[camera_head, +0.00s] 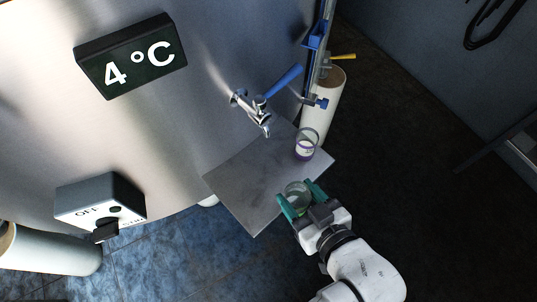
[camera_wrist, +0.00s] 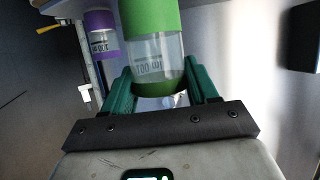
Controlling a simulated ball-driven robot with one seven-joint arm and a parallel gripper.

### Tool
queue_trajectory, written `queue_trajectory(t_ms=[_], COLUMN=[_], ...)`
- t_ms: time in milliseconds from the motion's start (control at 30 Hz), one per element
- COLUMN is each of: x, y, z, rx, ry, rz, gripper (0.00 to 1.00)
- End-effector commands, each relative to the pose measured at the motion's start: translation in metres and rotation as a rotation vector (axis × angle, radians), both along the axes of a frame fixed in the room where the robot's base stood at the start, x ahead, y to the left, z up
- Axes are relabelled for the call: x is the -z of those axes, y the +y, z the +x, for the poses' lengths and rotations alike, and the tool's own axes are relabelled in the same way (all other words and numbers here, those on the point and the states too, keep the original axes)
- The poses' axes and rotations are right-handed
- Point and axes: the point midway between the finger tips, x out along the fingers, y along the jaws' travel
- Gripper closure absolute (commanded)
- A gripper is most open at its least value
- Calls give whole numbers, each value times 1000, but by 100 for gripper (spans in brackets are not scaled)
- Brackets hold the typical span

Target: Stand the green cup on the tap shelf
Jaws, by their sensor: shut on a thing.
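The green cup (camera_wrist: 153,25) is a clear measuring cup with a green band and green base, marked 100 ml. My gripper (camera_wrist: 162,80) is shut on it, with one teal finger on each side. In the head view the cup (camera_head: 297,190) sits between the fingers of my gripper (camera_head: 295,194), over the near right edge of the tap shelf (camera_head: 240,185). I cannot tell whether its base touches the shelf.
A purple-banded cup (camera_head: 305,147) stands at the shelf's right end, behind the held cup; it also shows in the wrist view (camera_wrist: 101,30). The shelf's middle and left are clear. The steel tank wall (camera_head: 190,110) rises behind. A switch box (camera_head: 100,200) is at left.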

Motion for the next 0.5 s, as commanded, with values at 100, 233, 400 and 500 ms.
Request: queue_trajectory(t_ms=[100, 233, 400, 500], x=[-3, -3, -2, -2], y=[15, 32, 53, 64], z=[26, 52, 86, 102], rx=[0, 1, 1, 1], ry=[-2, -3, -2, -2], rz=[0, -1, -2, -1], gripper=[75, 75, 75, 75])
